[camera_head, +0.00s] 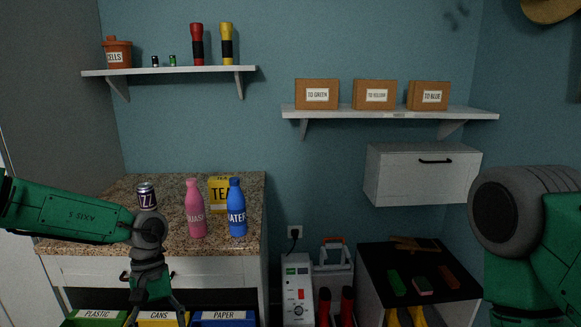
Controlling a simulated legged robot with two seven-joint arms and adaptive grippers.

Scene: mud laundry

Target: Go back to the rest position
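My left arm comes in from the left, over the granite counter (110,215). Its gripper (156,316) points down in front of the counter's drawer, above the bins. Its fingers are spread apart, with the tips at or below the bottom edge of the picture; nothing shows between them. My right arm is at the right edge, with a large grey joint close to the camera; its gripper is out of the picture.
A dark can (147,195), pink bottle (195,210), blue bottle (237,210) and yellow tea box (216,188) stand on the counter. Bins labelled plastic (95,316), cans (162,316) and paper (224,316) sit below. A black-topped table (440,263) holds coloured items.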

